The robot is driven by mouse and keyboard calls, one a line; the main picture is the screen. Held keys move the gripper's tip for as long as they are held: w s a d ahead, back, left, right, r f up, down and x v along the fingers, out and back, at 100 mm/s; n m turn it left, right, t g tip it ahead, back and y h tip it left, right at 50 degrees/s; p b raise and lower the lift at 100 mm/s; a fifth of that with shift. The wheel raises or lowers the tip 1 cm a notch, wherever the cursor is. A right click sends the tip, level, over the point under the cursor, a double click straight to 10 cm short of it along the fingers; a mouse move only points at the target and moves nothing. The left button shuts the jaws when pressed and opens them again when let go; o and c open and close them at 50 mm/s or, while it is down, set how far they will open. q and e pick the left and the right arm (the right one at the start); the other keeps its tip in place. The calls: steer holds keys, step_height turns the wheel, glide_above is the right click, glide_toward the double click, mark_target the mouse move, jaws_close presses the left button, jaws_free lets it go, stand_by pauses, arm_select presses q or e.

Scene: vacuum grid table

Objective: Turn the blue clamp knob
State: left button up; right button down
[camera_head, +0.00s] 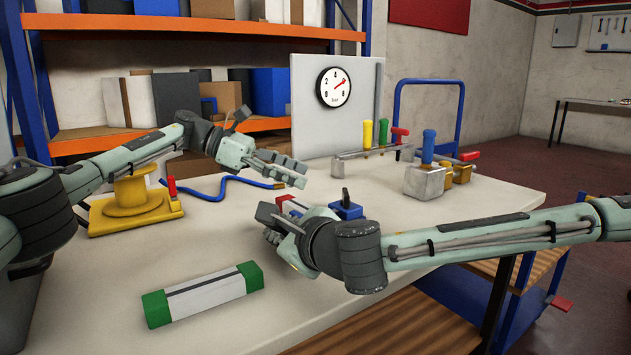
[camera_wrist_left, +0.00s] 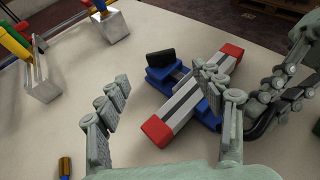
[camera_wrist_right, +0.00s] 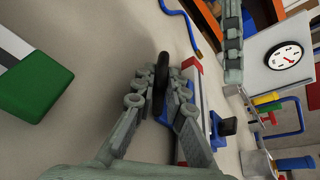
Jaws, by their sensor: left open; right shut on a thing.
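The blue clamp (camera_wrist_left: 163,80) lies on the table across a grey-and-white bar (camera_wrist_left: 190,102) with red ends. A dark block sits at the clamp's far end. My right gripper (camera_wrist_right: 163,85) is shut on a thin black disc-like knob (camera_wrist_right: 161,72) on the clamp's near side. In the head view, my right gripper (camera_head: 272,220) and wrist hide most of the clamp; a blue part (camera_head: 346,211) shows beyond the wrist. My left gripper (camera_head: 285,170) is open and empty, above and behind the clamp. In the left wrist view, its fingers (camera_wrist_left: 165,92) are spread over the clamp and bar, apart from them.
A green-ended bar (camera_head: 205,293) lies at the table's front. A yellow reel (camera_head: 137,197) and blue hose (camera_head: 228,186) are at the left. A gauge panel (camera_head: 310,120), a rail of coloured handles (camera_head: 368,150) and a metal block (camera_head: 424,181) stand behind.

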arm_select(q)
steer(key=shift+a+r, duration=0.15)
steer(key=shift+a, duration=0.2)
steer(key=shift+s+d, duration=0.15)
steer(key=shift+d, duration=0.1)
steer(key=c, duration=0.4)
steer(key=d+n+y, duration=0.1)
steer(key=s+d+y, duration=0.1)
steer(key=s+d+n+g+y, duration=0.1)
steer(key=d, duration=0.1)
steer(key=shift+s+d+n, duration=0.1)
steer(key=shift+n, duration=0.2)
steer(key=c, duration=0.4)
steer(key=s+d+n+y, duration=0.2)
steer(key=d+n+y, duration=0.2)
steer(key=n, duration=0.1)
steer(key=shift+c, duration=0.2)
steer(key=n+t+y, duration=0.5)
steer(key=n+y, duration=0.2)
steer(key=n, duration=0.3)
glide_toward(346, 191)
steer(key=x, duration=0.8)
steer(key=shift+f, duration=0.4)
